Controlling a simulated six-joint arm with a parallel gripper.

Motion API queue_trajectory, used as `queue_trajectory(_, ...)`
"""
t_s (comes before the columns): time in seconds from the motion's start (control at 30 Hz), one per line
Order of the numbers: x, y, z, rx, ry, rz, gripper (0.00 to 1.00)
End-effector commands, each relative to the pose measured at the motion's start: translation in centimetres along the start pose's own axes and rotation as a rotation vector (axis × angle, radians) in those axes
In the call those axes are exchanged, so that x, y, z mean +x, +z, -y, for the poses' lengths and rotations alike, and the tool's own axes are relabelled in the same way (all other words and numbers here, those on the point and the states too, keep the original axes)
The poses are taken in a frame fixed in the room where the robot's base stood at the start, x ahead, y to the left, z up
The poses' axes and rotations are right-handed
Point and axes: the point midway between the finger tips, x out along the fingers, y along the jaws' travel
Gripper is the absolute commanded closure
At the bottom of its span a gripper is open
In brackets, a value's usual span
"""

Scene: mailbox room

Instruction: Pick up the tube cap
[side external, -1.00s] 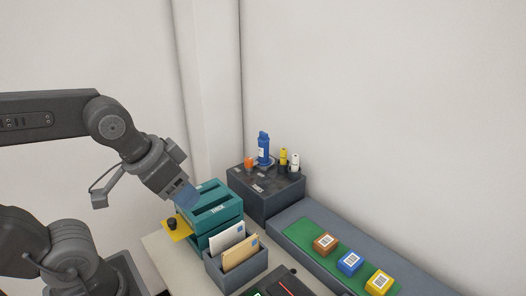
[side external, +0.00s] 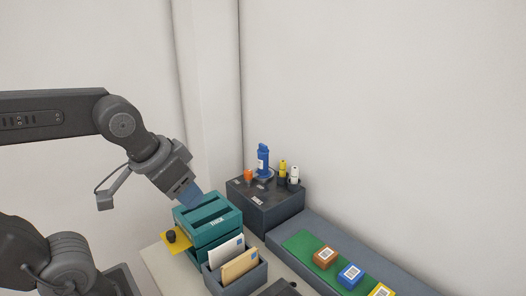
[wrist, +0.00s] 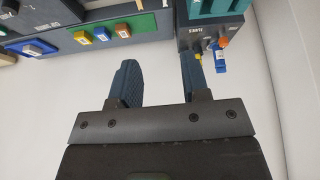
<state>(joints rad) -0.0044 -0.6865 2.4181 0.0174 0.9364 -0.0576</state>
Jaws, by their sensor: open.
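A small orange cap-like piece (side external: 248,175) sits on top of the dark grey box (side external: 283,214), left of an upright blue tube (side external: 263,160). A yellow tube (side external: 282,170) and a white tube (side external: 295,174) stand to its right. I cannot tell for sure which piece is the tube cap. My gripper (side external: 193,197) is open and empty, above the left part of the teal slotted rack (side external: 222,224), apart from the box. In the wrist view the orange piece (wrist: 223,42) and blue tube (wrist: 219,60) lie beyond my right finger, outside the jaws (wrist: 158,65).
A yellow plate with a black knob (side external: 171,236) juts from the rack's left. A grey holder (side external: 246,278) with envelopes stands in front. A green strip (side external: 300,243) bears orange-brown, blue and yellow labelled blocks. Walls stand close behind the box.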

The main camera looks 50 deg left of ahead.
Motion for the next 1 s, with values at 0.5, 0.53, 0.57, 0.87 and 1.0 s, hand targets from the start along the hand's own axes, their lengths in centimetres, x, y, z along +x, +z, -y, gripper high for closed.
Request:
queue_trajectory(0.5, -0.1, -20.9, 4.1, -0.597, -0.251, 0.126, 0.57)
queue_trajectory(0.53, 0.3, -21.9, 4.4, -0.636, -0.271, 0.129, 0.57)
queue_trajectory(0.57, 0.7, -22.9, 4.8, -0.676, -0.29, 0.131, 0.57)
queue_trajectory(0.87, 6.7, -30.6, 8.4, -1.082, -0.497, 0.115, 0.57)
queue_trajectory(1.0, 9.4, -32.1, 9.8, -1.241, -0.58, 0.089, 0.57)
